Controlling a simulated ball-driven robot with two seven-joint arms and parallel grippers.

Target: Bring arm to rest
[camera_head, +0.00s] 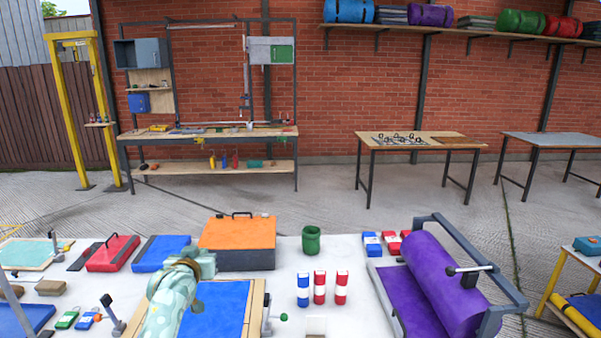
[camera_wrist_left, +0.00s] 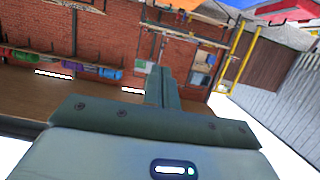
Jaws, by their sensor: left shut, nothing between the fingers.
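My left arm (camera_head: 172,300) comes up from the bottom edge in the head view, over the blue panel on the white table. My left gripper (camera_head: 195,268) is at its upper end, in front of the orange-topped case; its fingers are hard to make out there. In the left wrist view the fingers (camera_wrist_left: 163,87) are together, shut with nothing between them. They point out toward the brick wall, clear of any object. My right gripper is not in view.
The white table (camera_head: 285,262) holds an orange-topped case (camera_head: 240,232), a green cup (camera_head: 311,240), a blue panel (camera_head: 222,312), several red, white and blue blocks (camera_head: 319,288) and a purple roll in a frame (camera_head: 440,280). A workbench (camera_head: 210,133) stands behind.

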